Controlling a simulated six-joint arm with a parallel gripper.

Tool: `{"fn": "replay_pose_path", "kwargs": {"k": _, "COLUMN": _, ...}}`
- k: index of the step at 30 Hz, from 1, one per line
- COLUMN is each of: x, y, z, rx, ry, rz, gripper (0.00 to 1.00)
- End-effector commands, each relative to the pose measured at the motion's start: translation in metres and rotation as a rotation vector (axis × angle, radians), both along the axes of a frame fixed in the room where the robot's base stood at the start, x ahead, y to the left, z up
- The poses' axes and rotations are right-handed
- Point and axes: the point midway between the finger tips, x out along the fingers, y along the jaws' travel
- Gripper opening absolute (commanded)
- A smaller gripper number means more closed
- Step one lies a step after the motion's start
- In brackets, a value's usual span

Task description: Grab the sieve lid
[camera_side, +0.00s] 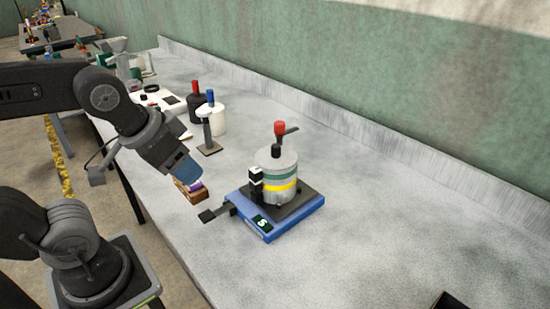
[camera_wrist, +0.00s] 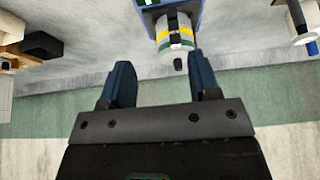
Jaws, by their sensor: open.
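The sieve stack (camera_side: 275,180) is a short grey cylinder with green and yellow bands, standing upright on a blue shaker base (camera_side: 290,222). The sieve lid (camera_side: 276,158) appears to be its grey top, with a black knob (camera_side: 277,150). In the wrist view the stack (camera_wrist: 174,30) is upside down at the top centre, and the black knob (camera_wrist: 178,64) shows between the finger lines, beyond the tips. My gripper (camera_side: 188,178) is to the left of the stack, apart from it, tilted down. The wrist view shows my gripper (camera_wrist: 160,62) open and empty.
A red-topped lever (camera_side: 281,128) rises behind the stack.

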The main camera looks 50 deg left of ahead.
Motion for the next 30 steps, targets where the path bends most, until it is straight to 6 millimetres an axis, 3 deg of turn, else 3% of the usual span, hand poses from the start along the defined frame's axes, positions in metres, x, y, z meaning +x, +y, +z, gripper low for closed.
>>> {"fn": "replay_pose_path", "kwargs": {"k": 23, "x": 0.002, "y": 0.000, "z": 0.002, "rx": -0.004, "ry": 0.004, "rz": 0.010, "gripper": 0.54}}
{"fn": "replay_pose_path", "kwargs": {"k": 26, "x": 0.013, "y": 0.001, "z": 0.011, "rx": -0.031, "ry": 0.030, "rz": 0.065, "gripper": 0.54}}
{"fn": "replay_pose_path", "kwargs": {"k": 30, "x": 0.047, "y": 0.003, "z": 0.035, "rx": -0.111, "ry": 0.110, "rz": 0.250, "gripper": 0.54}}
